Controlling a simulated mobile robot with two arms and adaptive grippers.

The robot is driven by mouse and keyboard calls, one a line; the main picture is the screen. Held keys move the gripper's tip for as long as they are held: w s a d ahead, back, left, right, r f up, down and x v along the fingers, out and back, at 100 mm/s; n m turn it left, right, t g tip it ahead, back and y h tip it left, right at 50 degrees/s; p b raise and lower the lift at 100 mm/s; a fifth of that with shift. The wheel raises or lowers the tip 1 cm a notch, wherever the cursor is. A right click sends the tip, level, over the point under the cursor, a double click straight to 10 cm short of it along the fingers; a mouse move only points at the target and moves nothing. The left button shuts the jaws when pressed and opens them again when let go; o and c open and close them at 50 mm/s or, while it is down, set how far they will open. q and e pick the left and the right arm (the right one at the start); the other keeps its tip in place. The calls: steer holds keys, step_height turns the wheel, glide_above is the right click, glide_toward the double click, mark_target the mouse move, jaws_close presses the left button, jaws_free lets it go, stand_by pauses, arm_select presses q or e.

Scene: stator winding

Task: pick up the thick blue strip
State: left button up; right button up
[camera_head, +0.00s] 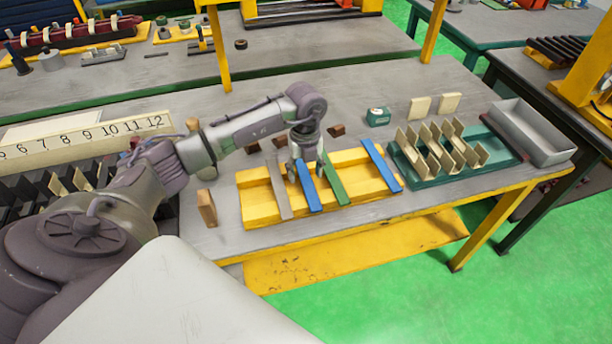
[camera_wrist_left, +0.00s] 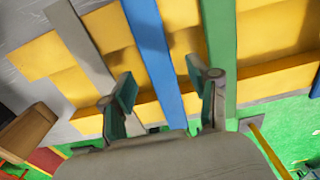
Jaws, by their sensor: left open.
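Two blue strips lie across the yellow tray (camera_head: 262,213). One blue strip (camera_head: 308,187) is left of the green strip (camera_head: 334,181), the other blue strip (camera_head: 381,166) is near the tray's right end. I cannot tell for sure which is thicker. My left gripper (camera_head: 304,168) is open, low over the left blue strip. In the left wrist view that blue strip (camera_wrist_left: 152,55) runs between the spread fingers of the gripper (camera_wrist_left: 160,88), which do not grip it. The green strip (camera_wrist_left: 219,45) is just right of them. My right gripper is not in view.
A grey strip (camera_head: 279,190) lies left of the blue one. A teal rack with beige pieces (camera_head: 405,168) and a grey bin (camera_head: 530,131) stand to the right. A wooden block (camera_head: 206,208) stands left of the tray; small brown blocks (camera_head: 337,130) lie behind it.

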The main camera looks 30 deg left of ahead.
arm_select(q)
steer(key=shift+f, duration=0.3)
jaws_close()
steer(key=shift+r, duration=0.15)
